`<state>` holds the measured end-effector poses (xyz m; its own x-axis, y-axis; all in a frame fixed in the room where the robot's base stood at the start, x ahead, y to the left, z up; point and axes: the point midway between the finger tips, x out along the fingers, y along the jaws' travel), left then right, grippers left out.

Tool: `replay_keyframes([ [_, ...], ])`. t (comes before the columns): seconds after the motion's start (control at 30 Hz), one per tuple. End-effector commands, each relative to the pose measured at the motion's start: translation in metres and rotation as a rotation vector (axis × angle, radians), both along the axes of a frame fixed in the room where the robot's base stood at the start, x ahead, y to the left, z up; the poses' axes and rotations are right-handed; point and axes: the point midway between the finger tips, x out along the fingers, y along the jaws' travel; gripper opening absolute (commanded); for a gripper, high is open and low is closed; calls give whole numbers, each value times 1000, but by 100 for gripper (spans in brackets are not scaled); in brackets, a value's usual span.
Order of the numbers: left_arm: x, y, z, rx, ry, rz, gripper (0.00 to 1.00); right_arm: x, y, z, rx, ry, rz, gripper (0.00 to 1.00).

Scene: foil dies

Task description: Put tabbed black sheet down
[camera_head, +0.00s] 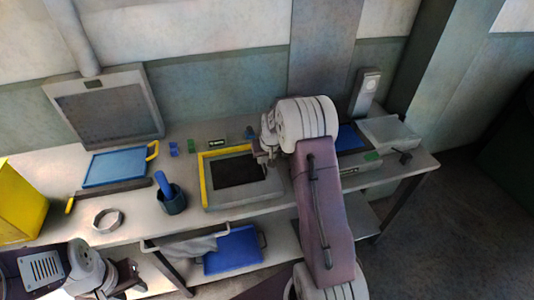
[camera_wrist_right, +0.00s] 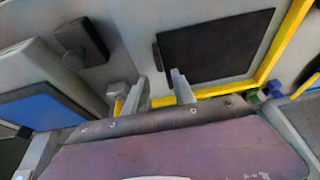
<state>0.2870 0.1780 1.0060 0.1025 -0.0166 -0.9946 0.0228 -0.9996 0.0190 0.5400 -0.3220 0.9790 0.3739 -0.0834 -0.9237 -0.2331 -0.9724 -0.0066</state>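The black sheet (camera_head: 238,171) lies flat on a grey plate (camera_head: 217,201) with a yellow L-shaped edge, on the bench. In the right wrist view the sheet (camera_wrist_right: 215,46) shows a small dark tab (camera_wrist_right: 156,56) at its near-left side. My right gripper (camera_head: 264,158) is over the plate's right part, close to the sheet's edge. In the right wrist view its two fingers (camera_wrist_right: 157,92) stand apart with nothing between them. My left gripper (camera_head: 128,281) is low at the bottom left, far from the sheet; its finger gap is unclear.
A blue panel with a yellow handle (camera_head: 115,167), a dark cup with a blue object (camera_head: 171,200) and a metal ring (camera_head: 107,220) stand left of the plate. A grey device (camera_head: 390,133) is at the right. A blue tray (camera_head: 233,250) lies on the lower shelf.

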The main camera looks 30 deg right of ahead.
Motion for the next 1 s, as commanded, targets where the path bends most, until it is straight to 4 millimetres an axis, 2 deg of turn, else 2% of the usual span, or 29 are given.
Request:
replay_keyframes([
  [0.1,0,0,-3,0,0,0,36,-11,2,29,-1,-5,0,31],
  [0.3,0,0,-4,0,0,0,36,-25,6,63,0,-2,-1,31],
  [0.53,0,0,-4,0,0,0,36,-31,8,73,2,3,-1,31],
  [0.6,0,0,-4,0,0,0,36,-42,21,70,8,20,16,31],
  [0.67,0,0,-4,0,0,0,36,-66,47,64,20,57,48,31],
  [0.7,0,0,-4,0,0,0,36,-90,67,59,28,89,76,31],
  [0.77,0,0,-4,0,0,0,36,-130,95,50,39,140,117,31],
  [0.8,0,0,-4,0,0,0,36,-156,110,45,44,171,141,31],
  [0.9,0,0,-4,0,0,0,36,-214,133,32,49,239,189,31],
  [1.0,0,0,-4,0,0,0,36,-246,142,25,50,277,213,31],
])
